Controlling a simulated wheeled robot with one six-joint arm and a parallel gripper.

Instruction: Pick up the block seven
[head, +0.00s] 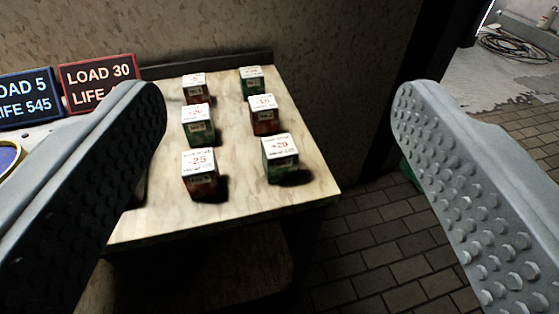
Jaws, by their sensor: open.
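Several small blocks with white printed tops stand in two columns on a wooden table (233,200). The front left block (200,178) is red and reads about -25. The front right block (280,158) is green and reads about +20. The middle left block (197,124) is green and the middle right block (264,115) is red. The back left block (195,89) is red and the back right block (252,81) is green. I cannot make out which one is block seven. My gripper (280,97) is open and empty, its studded fingers either side of the blocks in the picture.
A red sign (98,75) reading LOAD 30 and a blue sign (25,98) reading LOAD 5, LIFE 545 stand at left. A wall rises behind the table. Tiled floor (385,250) lies to the right, with a coiled cable (515,45) farther back.

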